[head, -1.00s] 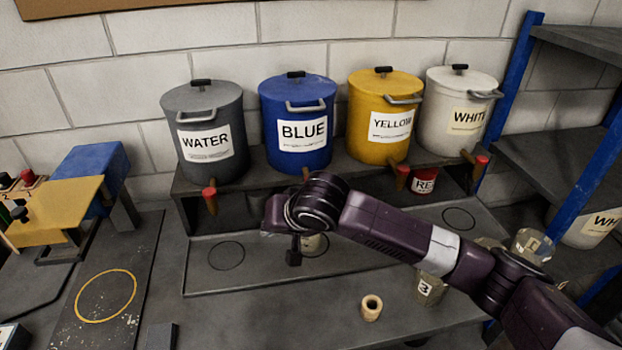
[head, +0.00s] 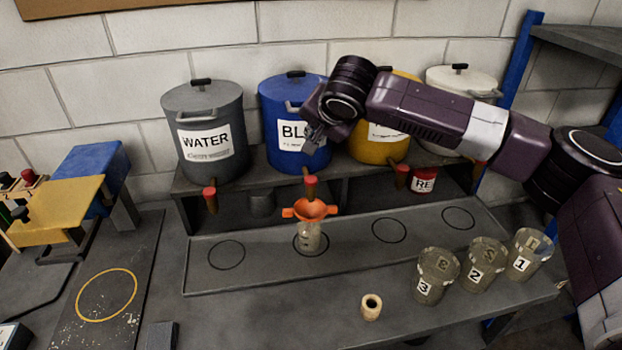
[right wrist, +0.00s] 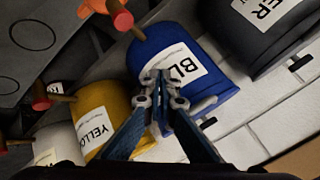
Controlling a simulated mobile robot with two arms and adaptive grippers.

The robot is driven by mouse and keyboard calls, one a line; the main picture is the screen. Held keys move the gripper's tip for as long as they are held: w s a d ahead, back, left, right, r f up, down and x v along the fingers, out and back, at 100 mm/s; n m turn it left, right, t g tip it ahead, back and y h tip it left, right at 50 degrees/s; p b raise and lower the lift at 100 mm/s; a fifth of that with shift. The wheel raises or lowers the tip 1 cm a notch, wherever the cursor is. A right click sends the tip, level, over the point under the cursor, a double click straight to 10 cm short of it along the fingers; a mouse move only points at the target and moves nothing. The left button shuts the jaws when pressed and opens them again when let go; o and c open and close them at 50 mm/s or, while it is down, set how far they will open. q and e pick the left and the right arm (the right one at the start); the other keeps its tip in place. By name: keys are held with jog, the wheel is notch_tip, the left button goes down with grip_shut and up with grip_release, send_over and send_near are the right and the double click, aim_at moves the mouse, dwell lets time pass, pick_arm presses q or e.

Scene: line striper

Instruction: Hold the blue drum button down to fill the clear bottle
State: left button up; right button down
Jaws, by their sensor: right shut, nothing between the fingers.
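The blue drum (head: 275,105) stands on the shelf, its label partly covered by my right gripper. Its tap has a red button (head: 310,181) on top. Directly below, the clear bottle (head: 309,240) stands upright on a ring mark with an orange funnel (head: 311,209) in its neck. My right gripper (head: 316,146) is shut and empty, in front of the drum and above the button, apart from it. In the right wrist view the shut fingertips (right wrist: 160,76) are over the drum's label, and the red button (right wrist: 122,20) is at the top. My left gripper is not in view.
The grey water drum (head: 203,115) is left of the blue drum; yellow (head: 384,151) and white drums are right, partly behind my arm. Numbered cups (head: 432,270) and a small beige ring (head: 371,307) stand at front right. The trough (head: 265,275) is clear beside the bottle.

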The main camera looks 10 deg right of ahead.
jog(key=shift+f, duration=0.1)
jog(key=b, duration=0.6)
send_over(313, 181)
jog(key=f, duration=0.7)
jog(key=shift+w+f, duration=0.15)
jog(key=shift+w, duration=0.05)
jog(key=shift+f, duration=0.7)
jog(key=shift+f+b, duration=0.4)
jog(key=shift+s+f, duration=0.1)
jog(key=shift+f, duration=0.4)
dwell(4.7)
